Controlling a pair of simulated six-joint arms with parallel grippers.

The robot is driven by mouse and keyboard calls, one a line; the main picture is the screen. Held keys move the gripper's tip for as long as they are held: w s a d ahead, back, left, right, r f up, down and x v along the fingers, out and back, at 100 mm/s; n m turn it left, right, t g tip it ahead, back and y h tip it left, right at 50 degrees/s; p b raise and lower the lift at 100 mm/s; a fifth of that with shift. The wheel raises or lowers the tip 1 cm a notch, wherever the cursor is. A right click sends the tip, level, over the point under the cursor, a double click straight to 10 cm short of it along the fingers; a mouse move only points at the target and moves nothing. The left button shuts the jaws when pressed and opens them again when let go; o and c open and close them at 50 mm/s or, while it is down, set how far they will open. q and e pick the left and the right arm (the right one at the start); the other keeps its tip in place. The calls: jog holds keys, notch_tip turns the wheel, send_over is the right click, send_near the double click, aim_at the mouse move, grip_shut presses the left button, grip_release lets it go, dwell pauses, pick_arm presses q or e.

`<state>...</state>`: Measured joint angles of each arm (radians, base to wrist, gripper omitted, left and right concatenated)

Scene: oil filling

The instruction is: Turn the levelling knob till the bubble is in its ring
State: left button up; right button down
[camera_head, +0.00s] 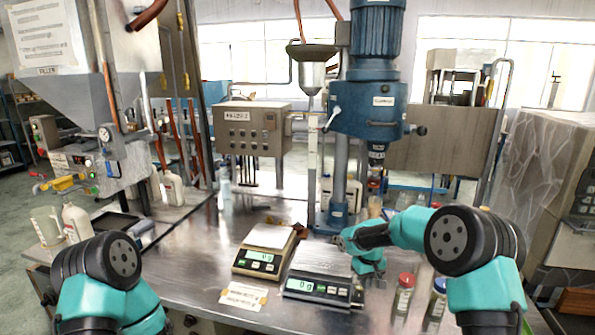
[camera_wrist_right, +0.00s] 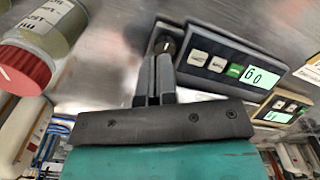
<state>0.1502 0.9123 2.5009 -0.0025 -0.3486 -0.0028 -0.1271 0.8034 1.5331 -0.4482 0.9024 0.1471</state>
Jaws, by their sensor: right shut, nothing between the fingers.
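A small dark round knob (camera_wrist_right: 168,46) with a white mark sits at the panel's end. My right gripper (camera_wrist_right: 160,62) is shut and empty, its fingertips at the knob; I cannot tell whether they touch it. In the head view, my right gripper (camera_head: 359,285) is at the balance's right side, its fingertips hard to make out. I cannot make out the bubble or its ring. My left gripper is not in view.
A second balance (camera_head: 257,263) stands behind and left of the first. A label card (camera_head: 243,296) lies in front. Red-capped (camera_head: 403,293) and blue-capped (camera_head: 437,300) containers stand close on the right. The blue mixer column (camera_head: 338,180) rises behind. The bench is clear at left-centre.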

jog(key=shift+f, duration=0.1)
jog(key=shift+f, duration=3.1)
jog(key=shift+s+f, duration=0.15)
jog(key=shift+f, duration=0.3)
jog(key=shift+s+f, duration=0.15)
jog(key=shift+s, duration=0.3)
notch_tip(320, 180, up, 7)
jog(key=shift+w+f, duration=0.2)
